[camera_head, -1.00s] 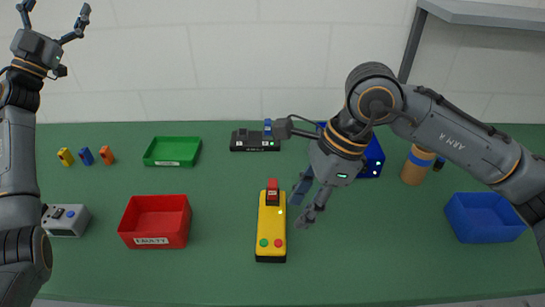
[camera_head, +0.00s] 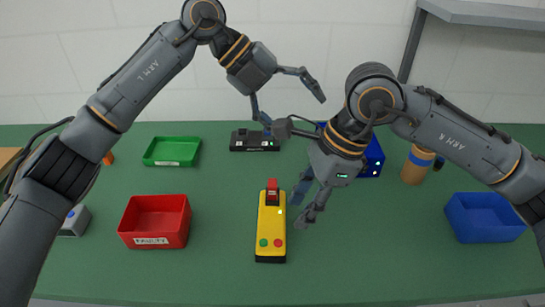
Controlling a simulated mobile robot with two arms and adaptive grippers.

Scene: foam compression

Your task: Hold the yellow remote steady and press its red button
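The yellow remote (camera_head: 271,228) lies on the green table in the middle. It has a red block with a dark mark at its far end, and a green button (camera_head: 263,243) and a red button (camera_head: 278,243) at its near end. My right gripper (camera_head: 302,207) is open and empty, its fingers pointing down just right of the remote's far end, apart from it as far as I can see. My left gripper (camera_head: 293,108) is open and empty, high above the back of the table, its fingers spread to the right and downward.
A red bin marked FAULTY (camera_head: 156,240) stands left of the remote. A green tray (camera_head: 172,163), a black device (camera_head: 249,148) and a blue box (camera_head: 374,158) stand behind. A blue bin (camera_head: 487,239) and an orange cylinder (camera_head: 417,166) are at right. The table in front of the remote is clear.

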